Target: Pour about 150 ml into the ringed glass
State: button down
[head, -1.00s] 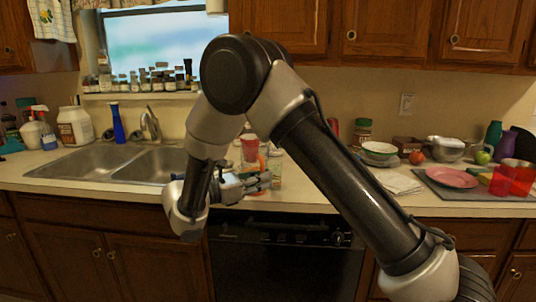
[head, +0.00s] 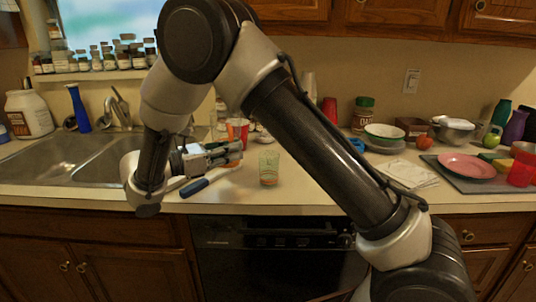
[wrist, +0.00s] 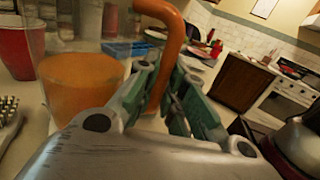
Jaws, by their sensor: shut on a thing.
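A clear pitcher with orange liquid (wrist: 85,85) and a curved orange handle (wrist: 175,35) fills the left of the wrist view. My gripper (wrist: 165,90) is shut on that handle. In the head view my gripper (head: 232,150) is over the counter right of the sink, and the pitcher is mostly hidden by my arm and gripper. A clear greenish glass (head: 269,166) stands upright on the counter just right of my gripper, apart from it. It has an orange-red band low down; I cannot tell whether this is a ring or liquid.
A red cup (head: 237,128) stands behind my gripper; a red cup also shows in the wrist view (wrist: 20,48). A blue-handled brush (head: 195,187) lies near the counter's front. A paper (head: 408,173) and a pink plate (head: 466,166) lie farther right.

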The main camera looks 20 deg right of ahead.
aim_at(233, 167)
jog(key=shift+f, duration=0.1)
jog(key=shift+s+d+f+m+y, duration=0.1)
jog(key=shift+f+m+y, duration=0.5)
jog(key=shift+f+y, duration=0.1)
jog(key=f+m+y, duration=0.2)
jog(key=y, duration=0.1)
jog(key=d+f+y, duration=0.1)
jog(key=shift+s+f+m, duration=0.15)
jog(key=shift+s+m, duration=0.1)
jog(key=shift+m, duration=0.15)
jog(key=shift+w+a+f+m+t+y, duration=0.2)
jog(key=shift+a+m+y, duration=0.15)
jog(key=shift+y, duration=0.4)
jog(key=shift+w+a+f+m+t+y, duration=0.1)
jog(key=shift+a+m+t+y, duration=0.2)
jog(key=shift+y, duration=0.45)
jog(key=shift+w+a+r+m+y, duration=0.15)
jog(key=shift+r+m+y, duration=0.1)
jog(key=shift+r+y, duration=0.15)
jog(key=shift+a+r+t+y, duration=0.15)
jog(key=shift+r+t+y, duration=0.15)
jog(key=shift+y, duration=0.1)
jog(key=shift+a+r+t+p, duration=0.15)
jog(key=shift+r+t+p, duration=0.15)
jog(key=shift+t+p, duration=0.4)
